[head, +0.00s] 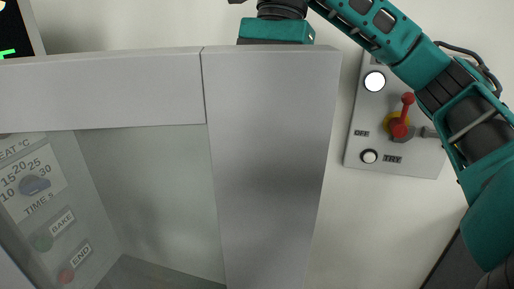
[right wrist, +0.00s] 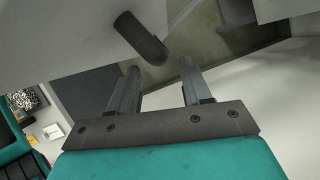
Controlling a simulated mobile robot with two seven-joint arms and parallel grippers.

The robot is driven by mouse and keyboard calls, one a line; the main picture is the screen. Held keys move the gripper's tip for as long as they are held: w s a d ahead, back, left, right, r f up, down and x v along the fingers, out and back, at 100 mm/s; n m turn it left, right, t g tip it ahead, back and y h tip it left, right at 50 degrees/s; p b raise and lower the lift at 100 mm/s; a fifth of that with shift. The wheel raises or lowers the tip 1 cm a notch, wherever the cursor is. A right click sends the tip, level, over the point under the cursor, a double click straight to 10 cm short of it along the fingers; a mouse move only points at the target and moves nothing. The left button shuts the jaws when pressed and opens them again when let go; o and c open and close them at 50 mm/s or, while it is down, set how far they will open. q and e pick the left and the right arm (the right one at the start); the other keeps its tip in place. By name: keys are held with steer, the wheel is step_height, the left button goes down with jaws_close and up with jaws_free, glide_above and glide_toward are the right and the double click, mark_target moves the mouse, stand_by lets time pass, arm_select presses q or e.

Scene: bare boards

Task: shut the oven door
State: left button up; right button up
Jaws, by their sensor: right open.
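The oven door, a grey metal frame (head: 265,170) around a glass pane (head: 155,190), stands large and close in the head view. The oven's control panel (head: 40,190) shows behind the glass. My right arm reaches over from the right, and its teal wrist goes down behind the top of the frame, which hides the right gripper there. In the right wrist view the right gripper (right wrist: 160,82) is open, with nothing between its fingers. A dark rounded bar (right wrist: 140,37), perhaps a handle, sticks out from a pale surface just beyond the fingertips. My left gripper is not in view.
A wall switch plate (head: 366,142) with a red lever (head: 403,115) and white buttons is right of the door, partly behind my right arm. A dark screen (head: 18,30) is at the top left. The wall between door and plate is bare.

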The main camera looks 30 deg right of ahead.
steer(key=x, duration=0.5)
jaws_close()
stand_by(0.4)
